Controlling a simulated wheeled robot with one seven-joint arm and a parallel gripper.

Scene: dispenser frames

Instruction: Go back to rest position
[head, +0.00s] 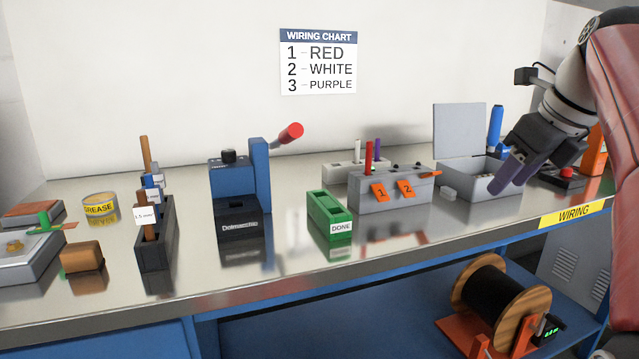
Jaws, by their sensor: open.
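My gripper (509,170) is at the right of the head view, at the end of my raised arm. Its two dark fingers point down and to the left, over the right side of an open grey box (462,172). The fingers look empty, with nothing visible between them. I cannot tell whether they touch the box's rim. The gripper hides part of the box's right side and the bench behind it.
A green DONE tray (322,208), blue press (227,176) and dark holder (151,262) stand farther left. A cable spool (492,303) sits below.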

